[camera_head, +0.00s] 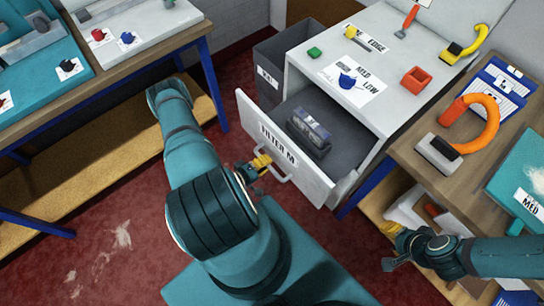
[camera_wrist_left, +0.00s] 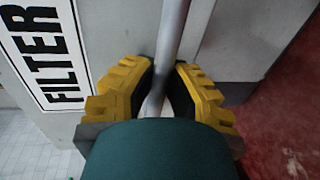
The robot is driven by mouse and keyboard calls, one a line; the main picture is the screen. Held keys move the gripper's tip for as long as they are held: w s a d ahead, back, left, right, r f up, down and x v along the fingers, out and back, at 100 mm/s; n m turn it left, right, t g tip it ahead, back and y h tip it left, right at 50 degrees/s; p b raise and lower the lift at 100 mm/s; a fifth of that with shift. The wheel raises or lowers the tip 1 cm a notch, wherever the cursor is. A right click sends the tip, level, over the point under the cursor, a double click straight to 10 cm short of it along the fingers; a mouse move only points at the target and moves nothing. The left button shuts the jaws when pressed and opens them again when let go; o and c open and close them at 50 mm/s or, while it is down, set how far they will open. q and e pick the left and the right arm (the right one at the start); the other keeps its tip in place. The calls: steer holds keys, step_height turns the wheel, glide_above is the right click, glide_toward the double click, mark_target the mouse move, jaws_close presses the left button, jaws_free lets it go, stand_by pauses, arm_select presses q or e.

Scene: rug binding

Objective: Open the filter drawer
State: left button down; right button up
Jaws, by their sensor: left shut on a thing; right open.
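The filter drawer (camera_head: 258,148), a white drawer labelled "FILTER M", stands pulled out from the white cabinet (camera_head: 375,120) in the head view. A dark grey block-like object (camera_head: 308,138) lies inside it. My left gripper (camera_head: 262,163) is at the drawer's front handle (camera_head: 288,172). In the left wrist view its yellow fingers (camera_wrist_left: 160,90) are shut on the grey bar of the handle (camera_wrist_left: 170,40), beside the "FILTER" label (camera_wrist_left: 42,45). My right gripper (camera_head: 388,245) is open and empty at the lower right, by the shelf under the right bench.
A grey bin (camera_head: 270,75) stands left of the cabinet. The cabinet top holds a blue knob (camera_head: 347,80), a red block (camera_head: 415,78) and labels. An orange hose tool (camera_head: 480,120) lies on the right bench (camera_head: 405,155). Red carpet (camera_head: 100,230) is clear at the lower left.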

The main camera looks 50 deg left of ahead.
arm_select(q)
steer(key=shift+s, duration=0.3)
steer(key=c, duration=0.9)
jaws_free()
steer(key=shift+c, duration=0.2)
steer(key=v, duration=1.2)
steer(key=shift+a, duration=0.1)
